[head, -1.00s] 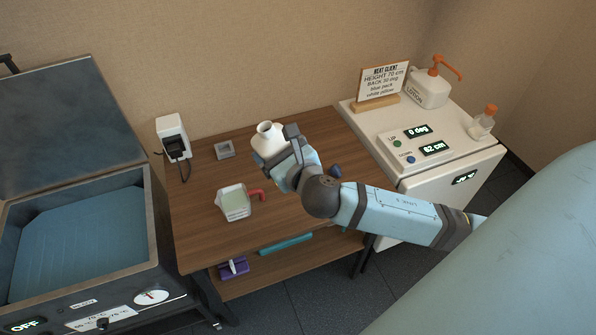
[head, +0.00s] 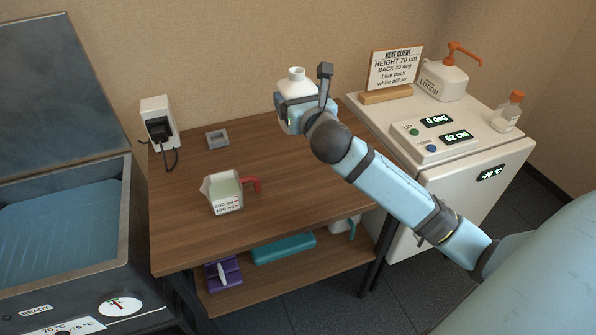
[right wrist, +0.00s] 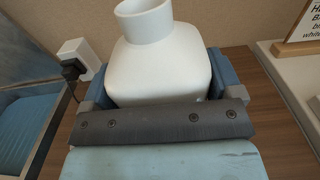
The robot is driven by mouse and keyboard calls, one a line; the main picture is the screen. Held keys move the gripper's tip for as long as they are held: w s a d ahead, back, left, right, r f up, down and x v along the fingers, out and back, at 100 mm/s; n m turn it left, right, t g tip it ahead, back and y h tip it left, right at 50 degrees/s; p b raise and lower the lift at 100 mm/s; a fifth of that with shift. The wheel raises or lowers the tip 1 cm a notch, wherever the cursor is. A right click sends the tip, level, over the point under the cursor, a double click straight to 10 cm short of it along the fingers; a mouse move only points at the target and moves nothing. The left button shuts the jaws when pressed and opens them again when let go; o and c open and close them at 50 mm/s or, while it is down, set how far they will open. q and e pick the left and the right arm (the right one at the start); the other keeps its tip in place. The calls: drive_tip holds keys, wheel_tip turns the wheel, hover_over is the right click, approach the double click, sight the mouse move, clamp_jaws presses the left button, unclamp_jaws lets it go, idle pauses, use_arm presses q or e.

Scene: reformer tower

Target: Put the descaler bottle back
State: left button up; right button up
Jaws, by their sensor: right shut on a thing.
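A white bottle (head: 296,86) with an open neck, which I take for the descaler bottle, is upright in my right gripper (head: 298,112). The gripper is shut on it, over the back right part of the wooden table (head: 290,190). In the right wrist view the bottle (right wrist: 160,65) fills the space between the jaws (right wrist: 160,90), one at each side; its lower part is hidden. I see no label on it. A small grey square holder (head: 217,138) sits empty at the table's back left. My left gripper is not in view.
A measuring jug (head: 223,193) with a red handle stands on the table's front left. The lower shelf holds a purple item (head: 223,273), a teal box (head: 283,247) and a white jug (head: 343,226). A white cabinet (head: 450,185) stands right.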

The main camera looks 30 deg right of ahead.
wheel_tip(320, 180, down, 17)
drive_tip(key=b, duration=0.5)
drive_tip(key=shift+f, duration=0.4)
drive_tip(key=o, duration=1.4)
drive_tip(key=shift+c, duration=0.2)
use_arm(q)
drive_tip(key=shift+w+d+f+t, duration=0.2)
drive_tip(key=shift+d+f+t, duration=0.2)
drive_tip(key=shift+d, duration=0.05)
use_arm(e)
drive_tip(key=shift+r, duration=0.1)
use_arm(q)
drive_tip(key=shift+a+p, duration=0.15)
drive_tip(key=shift+p, duration=0.3)
use_arm(e)
drive_tip(key=v, duration=1.2)
drive_tip(key=shift+s, duration=0.1)
